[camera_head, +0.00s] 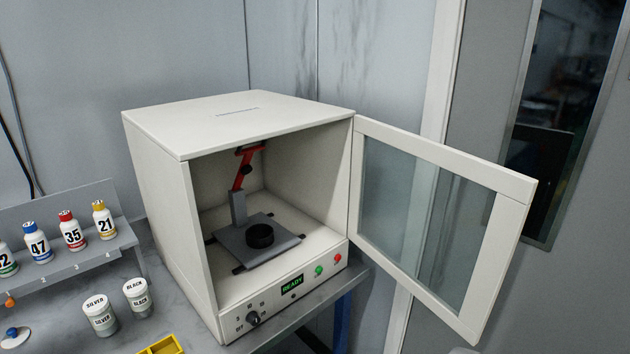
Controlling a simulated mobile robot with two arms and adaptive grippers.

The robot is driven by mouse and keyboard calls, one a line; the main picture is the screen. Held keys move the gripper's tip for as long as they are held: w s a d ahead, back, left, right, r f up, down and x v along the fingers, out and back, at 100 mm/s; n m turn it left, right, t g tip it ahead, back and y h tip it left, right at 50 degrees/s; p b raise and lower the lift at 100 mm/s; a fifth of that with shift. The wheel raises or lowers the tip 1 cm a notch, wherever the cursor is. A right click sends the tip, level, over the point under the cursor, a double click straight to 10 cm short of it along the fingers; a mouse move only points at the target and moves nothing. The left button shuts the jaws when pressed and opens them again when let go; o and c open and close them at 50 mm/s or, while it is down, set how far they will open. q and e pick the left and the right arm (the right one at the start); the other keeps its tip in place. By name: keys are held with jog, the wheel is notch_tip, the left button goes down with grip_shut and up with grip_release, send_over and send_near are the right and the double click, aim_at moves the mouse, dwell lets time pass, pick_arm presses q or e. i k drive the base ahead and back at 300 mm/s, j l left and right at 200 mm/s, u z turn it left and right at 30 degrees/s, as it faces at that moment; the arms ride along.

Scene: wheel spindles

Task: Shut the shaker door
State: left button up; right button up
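The shaker (240,112) is a white box-shaped cabinet on the table, its front facing right and toward me. Its door (442,162), a white frame around a glass pane, is hinged at the cabinet's right front edge and stands wide open, swung out to the right. Inside the cabinet is a grey platform (232,243) with a round black piece on it and a red clamp arm (241,172) above. The front panel has a display reading READY (292,284), a dial, and green and red buttons. Neither of my grippers is in view.
Left of the shaker, a grey rack (68,262) holds several numbered bottles. Two small jars, SILVER (100,316) and BLACK (137,298), stand in front of it. A yellow tray (163,346) lies at the bottom edge. The door overhangs the table's right edge.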

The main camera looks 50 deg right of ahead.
aim_at(516, 191)
jog(key=z, duration=1.15)
